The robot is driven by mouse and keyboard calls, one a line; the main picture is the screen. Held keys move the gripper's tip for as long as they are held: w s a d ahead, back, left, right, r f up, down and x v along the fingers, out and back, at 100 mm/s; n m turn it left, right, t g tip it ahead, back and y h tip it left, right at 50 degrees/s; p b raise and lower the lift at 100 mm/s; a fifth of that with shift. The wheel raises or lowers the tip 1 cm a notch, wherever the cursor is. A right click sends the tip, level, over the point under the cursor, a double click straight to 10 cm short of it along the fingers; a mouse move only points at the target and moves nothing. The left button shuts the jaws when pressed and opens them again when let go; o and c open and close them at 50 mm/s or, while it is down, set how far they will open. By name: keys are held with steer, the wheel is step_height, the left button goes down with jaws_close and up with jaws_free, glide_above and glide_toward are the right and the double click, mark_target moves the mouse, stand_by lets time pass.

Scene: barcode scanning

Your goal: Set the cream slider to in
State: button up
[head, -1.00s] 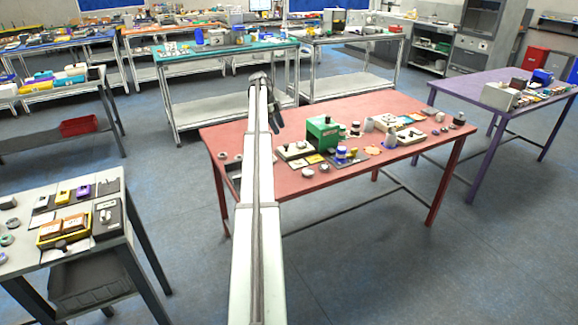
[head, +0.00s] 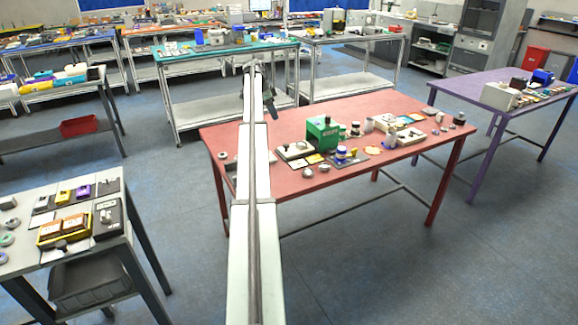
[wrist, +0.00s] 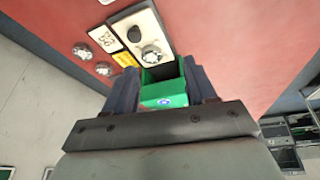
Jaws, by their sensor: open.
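My gripper (head: 268,103) hangs over the back left part of the red table in the head view. In the wrist view its two dark fingers (wrist: 160,76) are apart, with nothing held between them. A cream plate (head: 291,152) with small knobs lies on the red table; a cream plate with a dark knob and a pale knob shows beyond the fingers in the wrist view (wrist: 146,30).
A green box-shaped device (head: 322,132) stands beside the left cream plate; green also shows between my fingers in the wrist view (wrist: 163,94). Several small round parts and cards crowd the red table (head: 420,171).

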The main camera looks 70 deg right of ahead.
steer(key=n+h, duration=0.1)
steer(key=n, duration=0.2)
steer(key=n+t+h, duration=0.1)
steer(key=n, duration=0.1)
glide_toward(302, 143)
steer(key=x, duration=0.7)
steer(key=shift+f, duration=0.35)
step_height(302, 143, up, 10)
steer(key=s+a+f+n+t, duration=0.1)
steer(key=a+n, duration=0.1)
steer(key=a, duration=0.9)
steer(key=s+a+f+n+t, duration=0.1)
steer(key=s+a+f, duration=0.1)
steer(key=a, duration=1)
steer(key=shift+n+h, duration=0.3)
steer(key=shift+h, duration=0.1)
steer(key=f, duration=0.9)
steer(key=shift+w+d+f, duration=0.15)
steer(key=shift+w+f, duration=0.1)
steer(key=shift+w, duration=0.05)
steer(key=shift+d+v, duration=0.1)
steer(key=shift+v, duration=1.25)
steer(key=shift+d+v, duration=0.15)
steer(key=shift+v, duration=1.2)
steer(key=shift+s+r, duration=0.1)
steer(key=shift+s, duration=0.1)
